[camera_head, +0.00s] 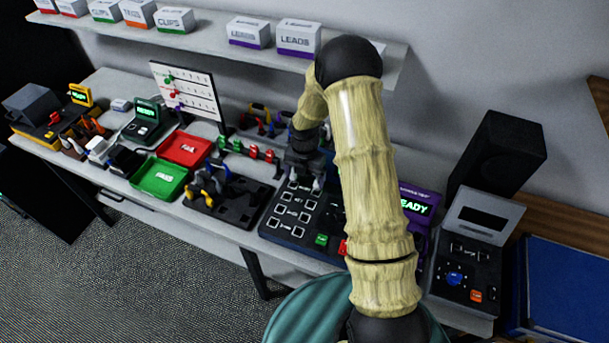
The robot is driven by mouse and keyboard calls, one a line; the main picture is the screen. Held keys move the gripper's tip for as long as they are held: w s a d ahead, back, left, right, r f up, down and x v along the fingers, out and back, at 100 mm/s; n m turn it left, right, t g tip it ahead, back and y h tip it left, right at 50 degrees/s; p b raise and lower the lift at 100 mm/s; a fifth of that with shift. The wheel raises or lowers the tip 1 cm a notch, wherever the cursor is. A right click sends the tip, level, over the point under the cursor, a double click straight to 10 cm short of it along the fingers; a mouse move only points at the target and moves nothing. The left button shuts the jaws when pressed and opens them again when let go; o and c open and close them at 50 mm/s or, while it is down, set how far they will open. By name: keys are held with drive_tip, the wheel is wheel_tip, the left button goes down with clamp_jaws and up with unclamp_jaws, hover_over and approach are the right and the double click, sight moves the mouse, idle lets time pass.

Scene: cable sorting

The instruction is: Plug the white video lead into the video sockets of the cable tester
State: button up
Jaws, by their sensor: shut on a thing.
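My gripper (305,172) points down over the back of a black panel with several square, pale-rimmed sockets (290,215), which seems to be the cable tester. The panel has a green button (321,240) and a partly hidden red button. My gripper is shut on a small pale thing (318,184), which seems to be the white video lead. Its plug end and any contact with a socket are too small to tell.
Left of the panel are a black holder (235,208) with yellow and blue leads, a green tray (158,178) and a red tray (185,149). Red and green clips stand behind. A grey device (465,265) and a black speaker (497,160) stand right. A shelf (215,35) overhangs the back.

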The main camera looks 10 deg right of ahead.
drive_tip(key=shift+f+b, duration=0.35)
drive_tip(key=shift+f, duration=0.55)
idle(1.5)
drive_tip(key=o, duration=0.8)
drive_tip(key=shift+c, duration=0.2)
drive_tip(key=shift+r+p, duration=3.1)
drive_tip(key=shift+r, duration=0.95)
